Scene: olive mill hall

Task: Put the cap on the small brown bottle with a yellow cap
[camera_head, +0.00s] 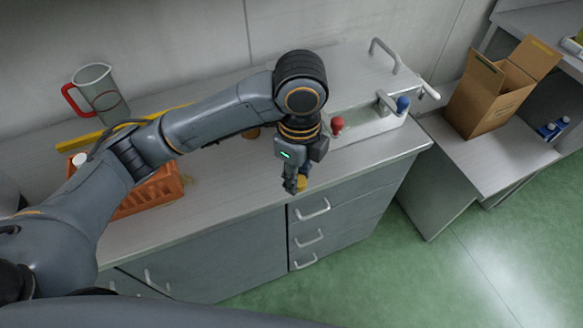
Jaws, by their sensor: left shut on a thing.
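My left gripper (294,185) points down over the front part of the counter, above the drawers. It is shut on a small yellow thing (301,183), which looks like the yellow cap; the fingers hide part of it. A small brown-orange thing (252,133) stands on the counter behind my left forearm. The arm hides most of it, so I cannot tell whether it is the brown bottle. My right gripper is not in view.
An orange crate (163,190) sits on the counter, partly behind my arm. A clear jug (101,92) with a red handle stands at the back left. A fixture with red (337,124) and blue (403,103) knobs is at right. A cardboard box (488,100) stands on a side table.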

